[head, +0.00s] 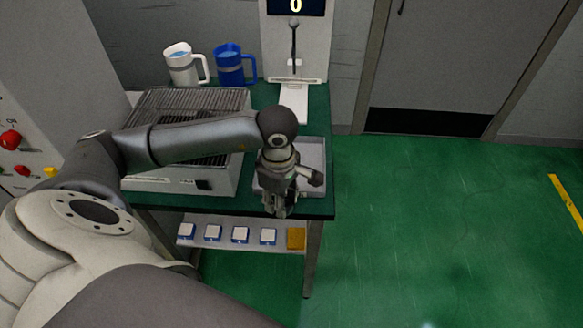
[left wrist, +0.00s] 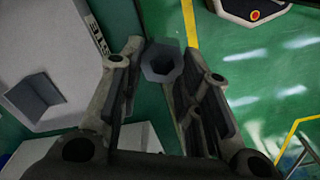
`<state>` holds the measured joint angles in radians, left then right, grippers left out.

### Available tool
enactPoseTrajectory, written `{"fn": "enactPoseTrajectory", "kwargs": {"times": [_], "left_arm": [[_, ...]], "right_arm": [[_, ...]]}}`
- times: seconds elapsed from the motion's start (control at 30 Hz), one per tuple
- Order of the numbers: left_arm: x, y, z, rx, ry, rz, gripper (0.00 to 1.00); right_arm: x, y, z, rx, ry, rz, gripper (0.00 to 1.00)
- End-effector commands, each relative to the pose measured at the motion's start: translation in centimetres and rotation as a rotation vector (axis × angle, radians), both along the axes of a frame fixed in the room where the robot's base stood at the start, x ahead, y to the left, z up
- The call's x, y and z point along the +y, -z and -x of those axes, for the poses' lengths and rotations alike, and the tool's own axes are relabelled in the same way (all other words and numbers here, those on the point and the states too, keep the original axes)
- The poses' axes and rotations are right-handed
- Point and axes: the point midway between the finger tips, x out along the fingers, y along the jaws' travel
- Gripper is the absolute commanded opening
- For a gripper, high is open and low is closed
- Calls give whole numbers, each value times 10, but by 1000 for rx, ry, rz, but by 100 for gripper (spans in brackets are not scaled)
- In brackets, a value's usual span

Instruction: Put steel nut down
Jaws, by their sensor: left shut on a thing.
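My left gripper (head: 280,206) points down at the front edge of the green table, in front of the grey tray (head: 316,152). In the left wrist view its two fingers (left wrist: 160,100) are closed on a dark grey hexagonal steel nut (left wrist: 162,62) with an open hole, held near the fingertips. I cannot make out the nut in the head view, where the gripper hides it. My right gripper is in neither view.
A grill-topped box (head: 190,120) stands left of the tray, with a white mug (head: 182,66) and a blue mug (head: 230,66) behind. A lever machine (head: 296,60) stands at the back. Below, a shelf (head: 220,243) holds several small blocks. Green floor is clear at right.

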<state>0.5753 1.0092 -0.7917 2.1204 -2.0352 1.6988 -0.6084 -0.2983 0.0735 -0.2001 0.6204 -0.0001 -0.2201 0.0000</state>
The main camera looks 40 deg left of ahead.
Motion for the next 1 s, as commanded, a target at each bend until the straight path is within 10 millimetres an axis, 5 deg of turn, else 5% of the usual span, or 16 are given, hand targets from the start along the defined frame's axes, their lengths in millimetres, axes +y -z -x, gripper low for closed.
{"fn": "enactPoseTrajectory", "kwargs": {"times": [1.0], "left_arm": [[90,-71,-33,-1,-2145,5,6]], "right_arm": [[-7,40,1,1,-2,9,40]]}}
